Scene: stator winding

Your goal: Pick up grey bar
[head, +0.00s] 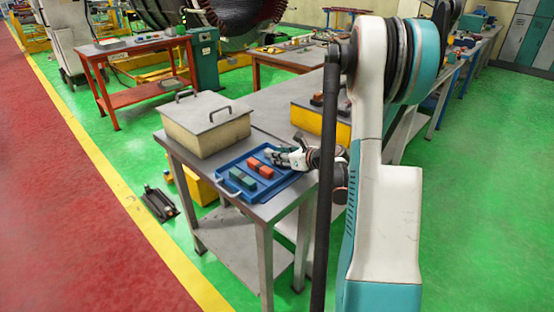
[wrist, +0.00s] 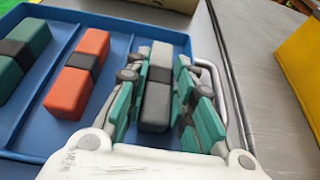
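The grey bar (wrist: 157,104) has a dark band around its middle and lies in the blue tray (wrist: 102,19). In the wrist view, my gripper (wrist: 162,62) reaches down over it, with one green-and-grey finger along each long side. The fingers are very close to the bar, but I cannot tell whether both press on it.
An orange-red bar (wrist: 70,90) and a green bar (wrist: 24,42) lie to the left in the tray. The tray's metal handle (wrist: 211,78) is close to the right finger. A lidded box (head: 207,130) stands behind the tray on the grey table.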

